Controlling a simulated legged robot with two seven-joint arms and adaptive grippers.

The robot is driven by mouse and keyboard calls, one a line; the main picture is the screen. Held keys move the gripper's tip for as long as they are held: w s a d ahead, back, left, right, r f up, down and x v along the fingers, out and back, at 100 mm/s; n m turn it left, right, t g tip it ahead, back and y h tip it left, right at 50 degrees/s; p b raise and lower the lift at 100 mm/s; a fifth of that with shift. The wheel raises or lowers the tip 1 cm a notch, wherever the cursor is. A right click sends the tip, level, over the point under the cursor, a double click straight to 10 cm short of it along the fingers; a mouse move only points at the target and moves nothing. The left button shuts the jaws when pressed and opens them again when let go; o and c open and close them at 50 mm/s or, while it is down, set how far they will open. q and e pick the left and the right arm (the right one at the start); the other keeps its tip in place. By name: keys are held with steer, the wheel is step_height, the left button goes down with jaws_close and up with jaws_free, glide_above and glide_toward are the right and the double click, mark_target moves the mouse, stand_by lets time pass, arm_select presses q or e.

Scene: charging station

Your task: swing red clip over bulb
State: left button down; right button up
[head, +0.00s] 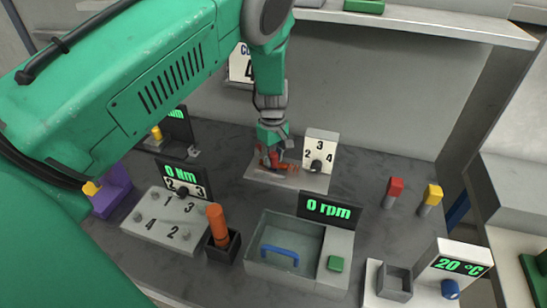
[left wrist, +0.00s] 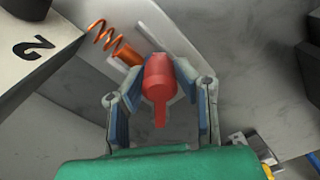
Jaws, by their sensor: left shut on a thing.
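My left gripper (head: 271,158) reaches down from above onto a pale plate (head: 305,181) in front of a white dial panel (head: 320,148) marked 2, 3, 4. In the left wrist view its fingers (left wrist: 165,68) are shut around the red clip (left wrist: 158,80), which has a wide body and a narrow tail. The red clip also shows partly at the fingers in the head view (head: 277,164). A copper-orange cylinder with a coil (left wrist: 126,52), possibly the bulb, lies just beside the clip's upper left. I cannot tell whether they touch. My right gripper is out of view.
A numbered block (head: 165,219) and an orange-handled tool (head: 217,225) are at left. Red (head: 393,190) and yellow (head: 431,197) pegs stand right.

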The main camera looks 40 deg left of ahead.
arm_select(q)
steer(key=c, duration=1.3)
jaws_free()
steer(key=shift+s+f, duration=0.2)
steer(key=shift+f, duration=0.05)
steer(key=shift+o, duration=0.2)
steer(key=shift+w+a, duration=0.15)
steer(key=shift+w, duration=0.05)
steer(key=shift+r, duration=0.15)
step_height(320, 180, up, 10)
steer(key=shift+w+r, duration=0.1)
steer(key=shift+r, duration=0.65)
